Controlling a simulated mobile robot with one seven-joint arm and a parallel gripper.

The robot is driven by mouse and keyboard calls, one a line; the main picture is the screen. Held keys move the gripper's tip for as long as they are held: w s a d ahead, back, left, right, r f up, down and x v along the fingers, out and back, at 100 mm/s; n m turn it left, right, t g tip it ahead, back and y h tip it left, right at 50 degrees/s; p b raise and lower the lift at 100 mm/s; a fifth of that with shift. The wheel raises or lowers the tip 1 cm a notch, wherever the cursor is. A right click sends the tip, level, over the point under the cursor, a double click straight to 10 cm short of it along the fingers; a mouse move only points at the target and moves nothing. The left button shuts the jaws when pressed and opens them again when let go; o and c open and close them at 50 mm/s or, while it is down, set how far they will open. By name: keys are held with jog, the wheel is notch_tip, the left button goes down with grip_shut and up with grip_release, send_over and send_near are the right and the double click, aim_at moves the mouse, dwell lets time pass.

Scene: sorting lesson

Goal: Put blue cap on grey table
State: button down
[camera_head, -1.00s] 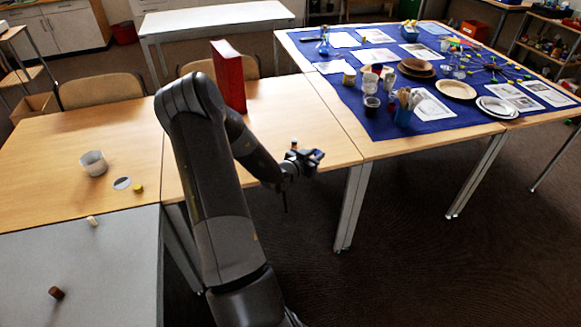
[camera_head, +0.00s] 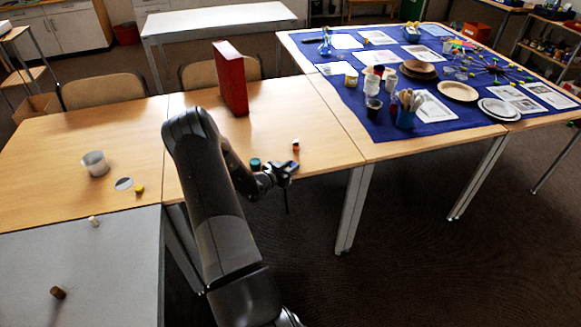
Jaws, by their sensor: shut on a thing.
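The grey table (camera_head: 120,270) fills the lower left, bordering the wooden table. My gripper (camera_head: 288,169) is over the front edge of the wooden table, far to the right of the grey table. It is shut on a small dark blue thing, apparently the blue cap (camera_head: 285,167); the fingers and distance hide most of it. A small dark item with a teal top (camera_head: 255,163) shows beside my wrist on the wooden table.
A brown cork-like piece (camera_head: 58,293) and a small pale piece (camera_head: 94,221) lie on the grey table.

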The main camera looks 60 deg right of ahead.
jog(key=shift+f, duration=0.2)
jog(key=c, duration=1.2)
grip_release()
jog(key=shift+c, duration=0.2)
jog(key=v, duration=1.1)
